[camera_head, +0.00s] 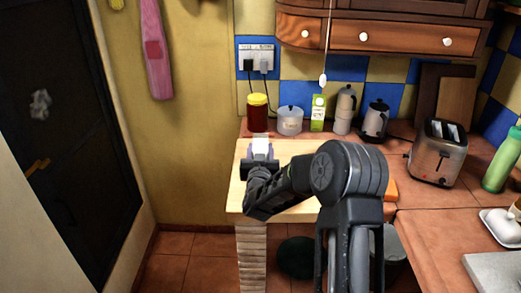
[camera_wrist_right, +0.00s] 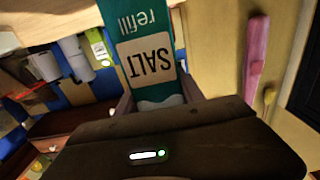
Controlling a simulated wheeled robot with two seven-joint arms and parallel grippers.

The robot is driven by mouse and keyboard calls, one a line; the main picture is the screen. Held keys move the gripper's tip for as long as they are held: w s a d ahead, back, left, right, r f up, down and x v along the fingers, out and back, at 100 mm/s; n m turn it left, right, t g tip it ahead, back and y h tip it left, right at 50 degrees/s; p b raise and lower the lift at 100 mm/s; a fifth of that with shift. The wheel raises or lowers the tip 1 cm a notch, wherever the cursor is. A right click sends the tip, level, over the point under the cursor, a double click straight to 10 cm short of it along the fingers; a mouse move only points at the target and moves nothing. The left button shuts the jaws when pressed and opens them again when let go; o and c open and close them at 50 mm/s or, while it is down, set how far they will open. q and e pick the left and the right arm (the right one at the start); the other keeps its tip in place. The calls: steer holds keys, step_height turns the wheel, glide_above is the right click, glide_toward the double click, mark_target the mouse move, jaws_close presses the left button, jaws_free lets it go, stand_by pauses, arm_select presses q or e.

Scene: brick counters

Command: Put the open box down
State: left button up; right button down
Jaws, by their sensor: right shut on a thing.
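My right gripper (camera_head: 261,160) is above the pale wooden counter section (camera_head: 236,190) on the left end of the counter. It is shut on the box (camera_wrist_right: 148,62), a teal carton with a white label reading "SALT" and "refill". In the right wrist view the label appears upside down, with one finger on each side of the carton. In the head view only a small whitish part of the box (camera_head: 262,144) shows beyond the gripper. I cannot tell whether its base touches the wood or whether its top is open. My left gripper is not in view.
A red jar with yellow lid (camera_head: 257,115), a white canister (camera_head: 290,121), a green carton (camera_head: 318,113), a moka pot (camera_head: 344,110) and a kettle (camera_head: 375,121) line the back. A toaster (camera_head: 438,152) stands right. Wood left of my gripper is clear.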

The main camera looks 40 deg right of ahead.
steer(key=shift+f+b, duration=0.15)
steer(key=shift+b, duration=0.15)
steer(key=c, duration=0.7)
jaws_free()
steer(key=shift+r+p, duration=0.3)
steer(key=shift+p, duration=0.1)
steer(key=b+v, duration=0.2)
steer(key=v, duration=1)
steer(key=shift+f, duration=0.15)
